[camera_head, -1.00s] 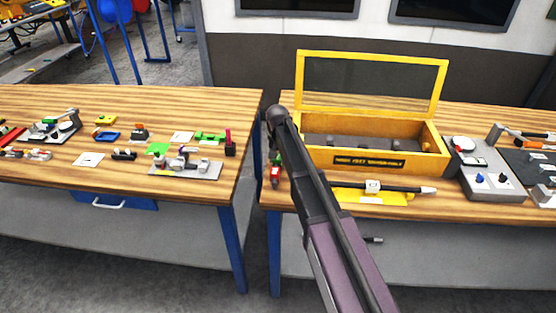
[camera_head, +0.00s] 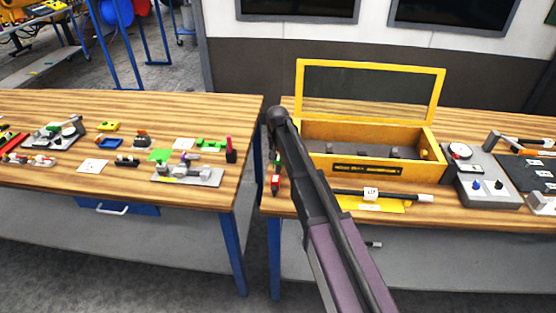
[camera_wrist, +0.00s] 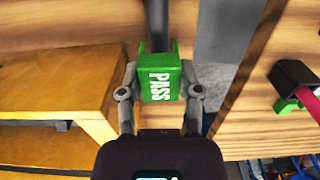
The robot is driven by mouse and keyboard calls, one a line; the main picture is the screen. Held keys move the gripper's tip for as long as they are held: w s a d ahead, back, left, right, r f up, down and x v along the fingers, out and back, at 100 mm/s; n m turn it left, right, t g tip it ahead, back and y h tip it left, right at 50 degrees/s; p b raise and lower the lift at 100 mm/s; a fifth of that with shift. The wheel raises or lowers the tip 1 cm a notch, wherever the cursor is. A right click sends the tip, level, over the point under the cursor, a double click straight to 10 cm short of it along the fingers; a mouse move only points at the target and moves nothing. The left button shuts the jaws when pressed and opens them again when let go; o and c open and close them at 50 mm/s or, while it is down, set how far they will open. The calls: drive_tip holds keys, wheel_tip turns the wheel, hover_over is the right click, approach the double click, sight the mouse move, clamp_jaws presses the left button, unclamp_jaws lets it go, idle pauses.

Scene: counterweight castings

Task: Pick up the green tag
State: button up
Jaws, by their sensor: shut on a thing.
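The green tag (camera_wrist: 160,88) with white "PASS" lettering shows in the wrist view, between the two fingers of my gripper (camera_wrist: 159,74). My gripper is shut on it, one finger against each side. A dark bar runs up from behind the tag to the top of the picture, and I cannot tell whether they touch. In the head view my arm hides most of the gripper area. A small green patch (camera_head: 277,159) shows just left of my arm, and I cannot tell whether it is the tag.
A yellow open-lidded case (camera_head: 366,169) stands on the right table, with a grey gauge box (camera_head: 483,187) beside it. A red item (camera_head: 275,185) is near that table's left edge. The left table (camera_head: 120,190) holds several small parts. A gap separates the tables.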

drive_tip(key=shift+r+p, duration=3.05)
drive_tip(key=shift+r, duration=0.4)
drive_tip(key=shift+f, duration=0.1)
drive_tip(key=shift+f+b, duration=0.7)
drive_tip(key=shift+b, duration=0.05)
drive_tip(key=shift+r, duration=0.1)
drive_tip(key=shift+s, duration=0.1)
